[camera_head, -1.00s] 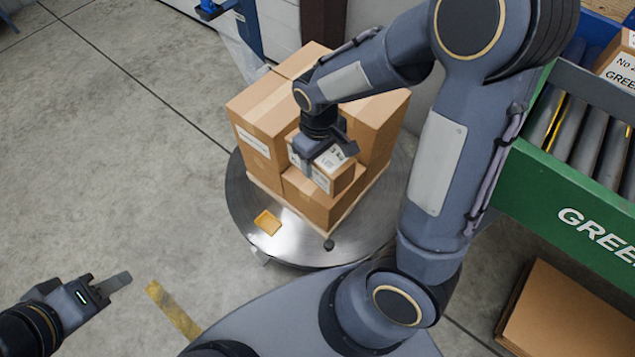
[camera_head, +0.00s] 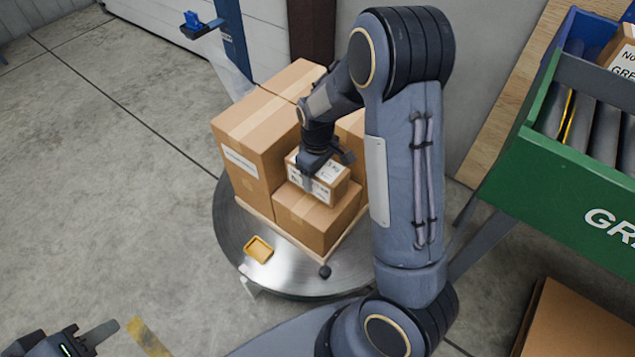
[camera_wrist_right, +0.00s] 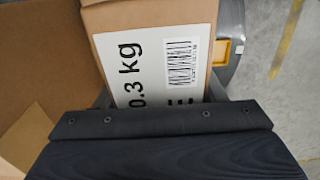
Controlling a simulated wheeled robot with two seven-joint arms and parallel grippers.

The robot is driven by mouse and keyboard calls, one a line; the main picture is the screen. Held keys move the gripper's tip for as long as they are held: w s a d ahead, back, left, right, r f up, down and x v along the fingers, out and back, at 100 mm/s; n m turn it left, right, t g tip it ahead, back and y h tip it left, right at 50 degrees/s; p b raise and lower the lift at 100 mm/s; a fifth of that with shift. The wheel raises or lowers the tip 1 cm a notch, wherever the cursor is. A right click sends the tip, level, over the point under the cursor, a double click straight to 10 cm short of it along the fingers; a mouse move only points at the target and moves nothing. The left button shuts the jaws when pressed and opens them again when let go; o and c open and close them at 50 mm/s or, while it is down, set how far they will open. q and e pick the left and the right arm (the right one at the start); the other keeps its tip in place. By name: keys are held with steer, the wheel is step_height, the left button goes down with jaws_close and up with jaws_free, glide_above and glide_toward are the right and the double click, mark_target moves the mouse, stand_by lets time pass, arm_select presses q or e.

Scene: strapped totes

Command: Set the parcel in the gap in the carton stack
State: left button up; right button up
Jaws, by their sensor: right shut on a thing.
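The parcel (camera_head: 330,187), a small brown box with a white label, is held by my right gripper (camera_head: 322,172) at the front of the carton stack (camera_head: 252,140). It sits over a lower carton (camera_head: 315,218), beside the taller cartons; I cannot tell whether it touches the lower one. In the right wrist view the parcel (camera_wrist_right: 150,50) fills the middle, its label reading 0.3 kg with a barcode. My left gripper (camera_head: 92,342) is at the bottom left, far from the stack, partly cut off; its jaw opening is unclear.
The stack stands on a round metal turntable (camera_head: 290,278) with a small orange tray (camera_head: 258,249) on it. A green roller conveyor (camera_head: 560,185) with a carton is at the right. A flat brown carton (camera_head: 575,325) lies at the lower right. The floor at left is clear.

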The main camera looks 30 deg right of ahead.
steer(key=shift+w+d+f+b, duration=0.1)
steer(key=shift+w+f+b, duration=0.1)
steer(key=shift+f, duration=0.45)
steer(key=shift+w+d+f+b, duration=0.1)
steer(key=shift+f+b, duration=0.15)
steer(key=shift+f, duration=0.45)
steer(key=shift+w+d+f+b, duration=0.1)
steer(key=shift+f+b, duration=0.1)
steer(key=shift+f, duration=0.45)
steer(key=shift+f, duration=0.25)
steer(key=o, duration=1.2)
steer(key=shift+a+r, duration=0.1)
